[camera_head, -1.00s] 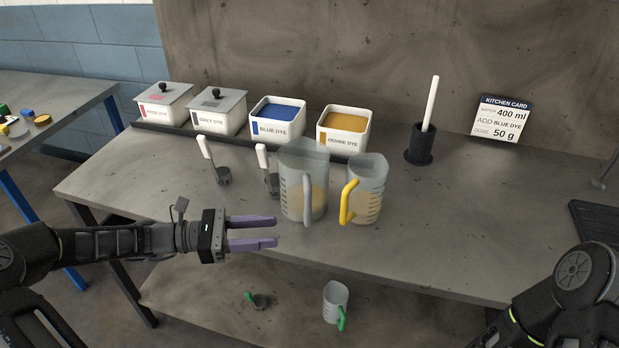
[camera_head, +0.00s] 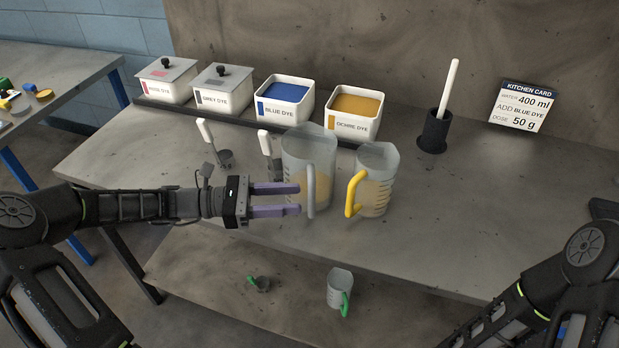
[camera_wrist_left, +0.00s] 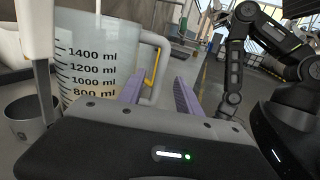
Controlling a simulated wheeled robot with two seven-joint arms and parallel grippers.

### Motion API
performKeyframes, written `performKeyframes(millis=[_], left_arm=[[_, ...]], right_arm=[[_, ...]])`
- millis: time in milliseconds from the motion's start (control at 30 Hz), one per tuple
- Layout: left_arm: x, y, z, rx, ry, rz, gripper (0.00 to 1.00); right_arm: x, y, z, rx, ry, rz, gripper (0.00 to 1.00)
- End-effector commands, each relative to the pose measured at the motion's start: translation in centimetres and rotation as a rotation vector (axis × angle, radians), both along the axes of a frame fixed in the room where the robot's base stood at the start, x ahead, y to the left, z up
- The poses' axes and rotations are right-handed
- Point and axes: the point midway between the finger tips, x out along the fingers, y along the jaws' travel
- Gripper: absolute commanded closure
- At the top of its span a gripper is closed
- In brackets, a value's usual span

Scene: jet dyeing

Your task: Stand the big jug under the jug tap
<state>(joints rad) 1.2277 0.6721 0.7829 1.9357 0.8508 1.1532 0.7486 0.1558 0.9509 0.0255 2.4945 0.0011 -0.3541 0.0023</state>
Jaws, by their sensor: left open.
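The big jug (camera_head: 310,158) is clear with a grey handle (camera_head: 310,190) and stands upright on the bench, with tan showing through its lower part. In the left wrist view the big jug (camera_wrist_left: 95,55) shows marks up to 1400 ml. My left gripper (camera_head: 298,199) is open, its purple fingers level and pointing right at the handle. The fingertips are at or very near the handle; I cannot tell whether it lies between them. My right arm shows at the lower right, but its gripper is out of view. I see no jug tap.
A yellow-handled jug (camera_head: 377,180) stands close right of the big jug. White-handled scoops (camera_head: 222,157) stand left of it, dye tubs (camera_head: 285,103) behind. A dark holder (camera_head: 434,132) stands further right. The bench to the right is mostly clear. A green-handled jug (camera_head: 340,288) sits below.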

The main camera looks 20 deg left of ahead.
Motion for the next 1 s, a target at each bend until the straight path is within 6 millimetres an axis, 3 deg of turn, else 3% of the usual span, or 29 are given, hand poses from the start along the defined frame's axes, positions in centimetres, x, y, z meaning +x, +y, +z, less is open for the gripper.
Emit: performKeyframes(millis=[333, 700, 1000], left_arm=[[0.1, -0.4, 0.1, -0.001, 0.001, -0.001, 0.59], [1.5, -4.8, 0.0, -0.001, 0.001, -0.001, 0.59], [1.6, -5.0, -0.2, 0.000, 0.001, 0.001, 0.59]], right_arm=[[0.0, 0.0, 0.1, -0.001, 0.000, 0.000, 0.63], [-0.2, -0.1, 1.2, -0.003, 0.005, -0.001, 0.63], [-0.2, -0.1, 1.2, -0.003, 0.005, -0.001, 0.63]])
